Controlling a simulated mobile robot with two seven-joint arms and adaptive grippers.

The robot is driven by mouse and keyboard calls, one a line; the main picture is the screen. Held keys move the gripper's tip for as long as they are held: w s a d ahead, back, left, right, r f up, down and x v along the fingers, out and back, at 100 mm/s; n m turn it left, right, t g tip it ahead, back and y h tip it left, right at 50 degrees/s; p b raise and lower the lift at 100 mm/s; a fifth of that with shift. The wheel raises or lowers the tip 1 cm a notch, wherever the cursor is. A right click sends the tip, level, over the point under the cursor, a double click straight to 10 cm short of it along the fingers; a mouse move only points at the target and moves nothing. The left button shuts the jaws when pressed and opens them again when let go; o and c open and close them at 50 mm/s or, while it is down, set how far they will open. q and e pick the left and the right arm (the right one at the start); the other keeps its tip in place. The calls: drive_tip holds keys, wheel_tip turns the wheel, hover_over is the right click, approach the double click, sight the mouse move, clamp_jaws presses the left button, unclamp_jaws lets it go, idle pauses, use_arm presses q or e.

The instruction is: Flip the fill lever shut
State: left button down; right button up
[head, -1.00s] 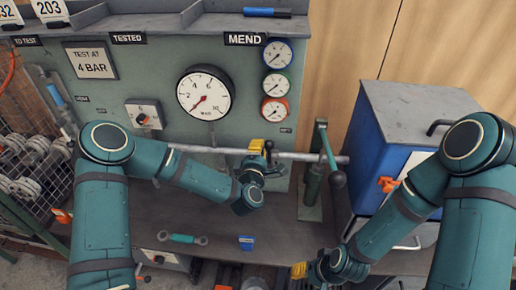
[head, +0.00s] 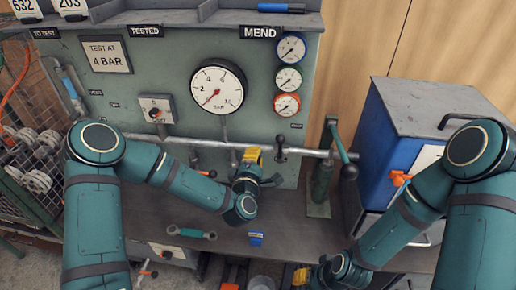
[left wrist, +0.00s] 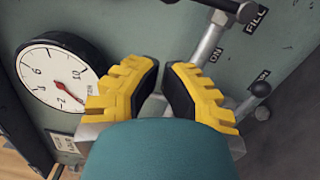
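The lever that I take for the fill lever (head: 281,148) is a dark-knobbed handle standing up across the grey pipe (head: 310,153). In the left wrist view it shows at the top edge (left wrist: 218,5), near the FILL label (left wrist: 257,19), with its tip cut off. My left gripper (head: 253,155) is left of this lever, close to the pipe and apart from the lever. In the left wrist view its yellow fingers (left wrist: 163,69) have a gap between them and hold nothing. My right gripper (head: 302,276) is low at the front; its fingertips are partly hidden.
Another ball-ended lever (left wrist: 260,90) shows in the left wrist view. A large gauge (head: 218,87) is on the panel above the pipe. A green upright with a long handle (head: 325,165) stands right of the lever.

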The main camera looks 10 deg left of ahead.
use_arm(q)
drive_tip(key=shift+s+a, duration=0.2)
drive_tip(key=shift+s, duration=2.45)
drive_tip(key=s+d+f+m+g+h, duration=0.2)
drive_tip(key=s+f+m+g, duration=0.3)
drive_tip(key=f+m, duration=0.15)
drive_tip(key=s+d+f+m+g+h, duration=0.1)
drive_tip(key=s+f+m+g+h, duration=0.1)
drive_tip(key=s+f+m+g, duration=0.45)
drive_tip(key=s+a+f+m+g+y, duration=0.1)
drive_tip(key=s+a+f+m+g, duration=0.3)
drive_tip(key=s+f, duration=0.3)
drive_tip(key=s+g, duration=0.1)
drive_tip(key=s, duration=0.2)
drive_tip(key=shift+s+f, duration=0.2)
drive_tip(key=shift+f, duration=0.1)
